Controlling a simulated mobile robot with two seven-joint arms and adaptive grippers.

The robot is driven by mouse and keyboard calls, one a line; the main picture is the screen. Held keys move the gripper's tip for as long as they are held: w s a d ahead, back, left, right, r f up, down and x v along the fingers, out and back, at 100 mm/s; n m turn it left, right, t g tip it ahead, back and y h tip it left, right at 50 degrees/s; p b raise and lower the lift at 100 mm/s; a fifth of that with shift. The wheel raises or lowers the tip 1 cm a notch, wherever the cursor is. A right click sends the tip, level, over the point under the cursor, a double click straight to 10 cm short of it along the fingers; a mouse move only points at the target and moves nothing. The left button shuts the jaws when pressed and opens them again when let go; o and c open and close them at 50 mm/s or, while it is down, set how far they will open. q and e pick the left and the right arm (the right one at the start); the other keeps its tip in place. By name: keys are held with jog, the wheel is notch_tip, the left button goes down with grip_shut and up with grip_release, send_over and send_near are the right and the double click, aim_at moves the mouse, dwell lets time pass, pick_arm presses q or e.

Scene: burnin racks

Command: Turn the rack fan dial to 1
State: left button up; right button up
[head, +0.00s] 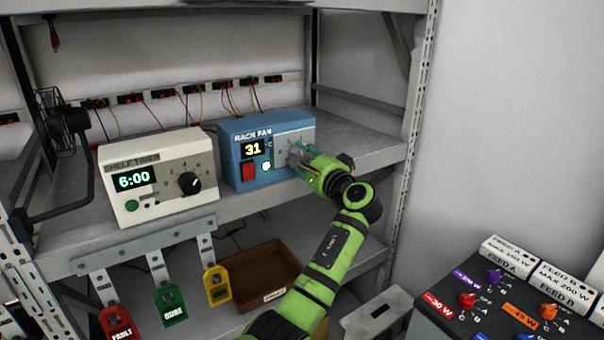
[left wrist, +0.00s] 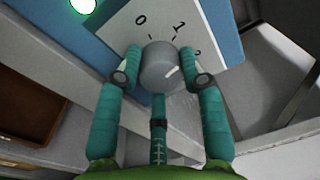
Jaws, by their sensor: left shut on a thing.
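The rack fan is a blue box (head: 240,135) on the shelf, with a display reading 31, a red switch (head: 248,170) and a lit green lamp (head: 266,166). Its dial (left wrist: 164,66) is a grey round knob on a pale plate (left wrist: 213,20) marked 0, 1 and a partly covered 2. In the head view the gripper hides most of the dial. My right gripper is not in view.
A cream shelf timer (head: 150,160) reading 6:00 stands left of the rack fan. Red, green and yellow tags hang below the shelf edge. A brown tray (head: 255,275) lies on the lower shelf. A rack upright (head: 418,100) stands to the right; a dark control box (head: 440,318) is at lower right.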

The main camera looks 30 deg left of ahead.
pick_arm(q)
jog(key=shift+w+d+n+b, duration=0.1)
jog(key=shift+n+b, duration=1.2)
jog(key=shift+b, duration=0.25)
jog(key=shift+r, duration=0.1)
jog(key=o, duration=1.1)
jog(key=shift+o, duration=0.2)
jog(key=v, duration=1.2)
jog(key=shift+w, duration=0.1)
